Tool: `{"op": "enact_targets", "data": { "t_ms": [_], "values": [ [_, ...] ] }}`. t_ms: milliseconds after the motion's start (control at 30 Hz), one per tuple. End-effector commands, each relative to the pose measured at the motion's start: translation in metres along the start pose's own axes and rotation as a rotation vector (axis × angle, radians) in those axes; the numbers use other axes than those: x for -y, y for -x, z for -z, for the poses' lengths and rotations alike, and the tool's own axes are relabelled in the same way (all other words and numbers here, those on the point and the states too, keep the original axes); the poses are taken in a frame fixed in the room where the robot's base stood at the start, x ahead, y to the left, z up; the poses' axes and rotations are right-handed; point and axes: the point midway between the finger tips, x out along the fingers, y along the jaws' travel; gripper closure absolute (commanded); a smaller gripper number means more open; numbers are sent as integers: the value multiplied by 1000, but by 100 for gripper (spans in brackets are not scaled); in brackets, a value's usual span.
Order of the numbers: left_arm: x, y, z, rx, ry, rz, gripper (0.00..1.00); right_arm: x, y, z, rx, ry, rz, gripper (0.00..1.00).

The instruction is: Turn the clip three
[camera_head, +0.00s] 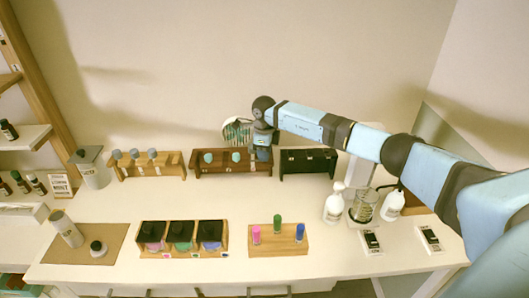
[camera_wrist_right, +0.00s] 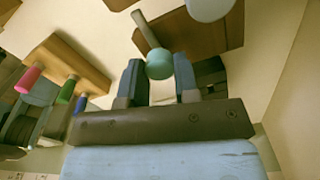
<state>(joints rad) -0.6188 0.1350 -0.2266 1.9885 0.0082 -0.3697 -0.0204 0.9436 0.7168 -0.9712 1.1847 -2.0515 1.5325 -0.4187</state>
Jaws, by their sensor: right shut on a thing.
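My right gripper (camera_head: 263,152) reaches from the right to the right end of the dark brown rack (camera_head: 222,170) at the back of the table. In the right wrist view its two fingers (camera_wrist_right: 160,72) are shut on a round teal-topped piece with a thin stem (camera_wrist_right: 160,65). Two similar teal-topped pieces, a left one (camera_head: 208,157) and a middle one (camera_head: 236,157), stand in the same rack. The gripper hides the rack's right end in the head view. I cannot tell which part is a clip. My left gripper is not in view.
A lighter rack (camera_head: 146,171) with grey-blue tops stands left, a black rack (camera_head: 307,163) right. White pump bottles (camera_head: 334,204) stand under my right arm. The table's middle is clear.

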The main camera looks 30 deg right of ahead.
Motion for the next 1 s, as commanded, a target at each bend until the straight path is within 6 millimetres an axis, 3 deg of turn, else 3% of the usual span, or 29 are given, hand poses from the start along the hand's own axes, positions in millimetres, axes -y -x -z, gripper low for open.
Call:
{"op": "enact_targets", "data": {
  "t_ms": [367,1000],
  "values": [
    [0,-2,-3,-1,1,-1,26,0,0,0,0,-150,1,95],
    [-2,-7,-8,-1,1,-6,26,0,0,0,-1,-741,1,95]
  ]
}}
